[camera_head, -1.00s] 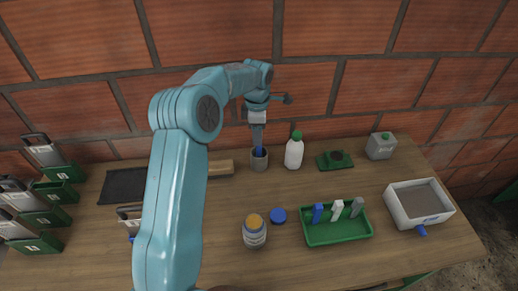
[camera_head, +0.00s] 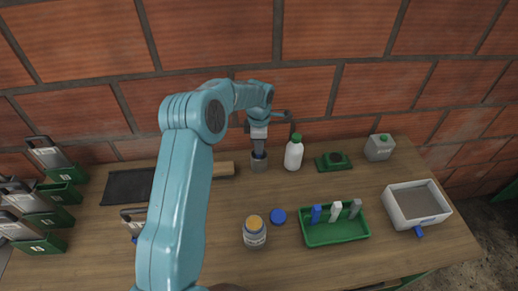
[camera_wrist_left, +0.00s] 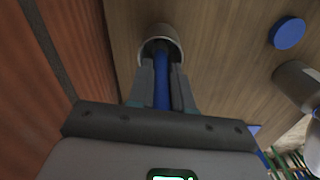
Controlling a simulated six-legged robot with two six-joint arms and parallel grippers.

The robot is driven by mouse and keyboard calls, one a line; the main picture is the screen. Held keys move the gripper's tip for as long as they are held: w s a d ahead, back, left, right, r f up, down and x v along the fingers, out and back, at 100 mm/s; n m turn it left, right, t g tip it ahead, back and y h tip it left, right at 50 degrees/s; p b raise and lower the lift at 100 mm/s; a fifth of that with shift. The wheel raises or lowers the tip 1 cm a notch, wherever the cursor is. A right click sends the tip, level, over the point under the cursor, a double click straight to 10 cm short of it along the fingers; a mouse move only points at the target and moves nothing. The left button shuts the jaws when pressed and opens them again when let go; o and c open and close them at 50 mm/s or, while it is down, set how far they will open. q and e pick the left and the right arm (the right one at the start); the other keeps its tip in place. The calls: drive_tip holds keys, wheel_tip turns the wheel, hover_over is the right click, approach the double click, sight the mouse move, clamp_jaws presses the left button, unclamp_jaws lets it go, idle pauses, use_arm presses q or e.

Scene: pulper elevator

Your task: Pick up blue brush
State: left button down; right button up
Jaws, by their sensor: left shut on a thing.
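The blue brush (camera_wrist_left: 162,92) stands in a round grey cup (camera_head: 259,164) near the wall; its lower part is hidden inside the cup. My left gripper (camera_head: 258,148) is above the cup with its fingertips at the rim. In the left wrist view the two fingers (camera_wrist_left: 162,85) lie on either side of the blue handle, shut on it. The cup's rim (camera_wrist_left: 160,32) shows just beyond the fingertips there. In the head view only a little blue shows at the cup's mouth. My right gripper is not in view.
A white bottle with green cap (camera_head: 293,154) stands close to the right of the cup. A wooden block (camera_head: 223,169) lies to its left. A jar (camera_head: 254,232), blue lid (camera_head: 278,216), green tray (camera_head: 334,240) and white box (camera_head: 391,206) are nearer. The brick wall (camera_head: 330,60) rises behind.

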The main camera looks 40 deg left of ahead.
use_arm(q)
drive_tip(key=shift+r, duration=0.15)
drive_tip(key=shift+w+r, duration=0.1)
drive_tip(key=shift+r, duration=0.15)
wheel_tip(320, 180, up, 10)
drive_tip(key=shift+f+b, duration=0.15)
drive_tip(key=shift+b, duration=0.85)
wheel_tip(320, 180, up, 10)
drive_tip(key=p, duration=0.1)
drive_tip(key=shift+f, duration=0.2)
